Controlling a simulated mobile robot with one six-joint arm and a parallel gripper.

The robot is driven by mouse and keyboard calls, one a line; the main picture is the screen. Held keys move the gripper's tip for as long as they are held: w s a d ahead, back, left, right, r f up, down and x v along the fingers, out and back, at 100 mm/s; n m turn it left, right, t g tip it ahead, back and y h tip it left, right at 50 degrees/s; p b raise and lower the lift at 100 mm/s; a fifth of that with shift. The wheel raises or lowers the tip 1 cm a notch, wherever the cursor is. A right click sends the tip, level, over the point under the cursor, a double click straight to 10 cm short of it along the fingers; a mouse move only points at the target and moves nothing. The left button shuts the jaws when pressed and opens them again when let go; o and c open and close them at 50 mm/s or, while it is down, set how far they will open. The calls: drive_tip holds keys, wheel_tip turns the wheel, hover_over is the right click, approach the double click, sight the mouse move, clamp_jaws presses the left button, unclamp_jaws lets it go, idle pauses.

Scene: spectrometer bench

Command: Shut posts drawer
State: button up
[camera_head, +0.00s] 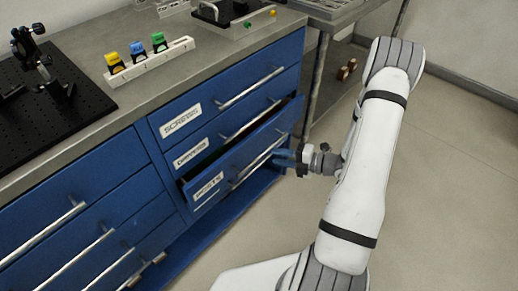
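The posts drawer (208,187) is the lowest labelled blue drawer in the right-hand stack. It stands part way out of the cabinet, with a dark gap showing along its top. Its label is small and only partly readable. A long silver handle (243,180) runs along its front. My gripper (284,158) is at the right end of this drawer's front, close to the handle. The fingers point left toward the drawer. I cannot tell whether they touch the handle or are open or shut.
Drawers labelled screws (182,119) and another label (191,152) sit above. A grey bench top (110,129) carries a black breadboard (60,110) and a white rack (150,63) with coloured pieces. Grey floor (450,190) lies open to the right.

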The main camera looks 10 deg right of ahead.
sight(262, 154)
drive_tip(key=x, duration=0.6)
drive_tip(key=shift+w+a+f+b, duration=0.1)
drive_tip(key=shift+a+b, duration=0.25)
drive_tip(key=shift+b, duration=0.05)
drive_tip(key=shift+c, duration=0.2)
clamp_jaws()
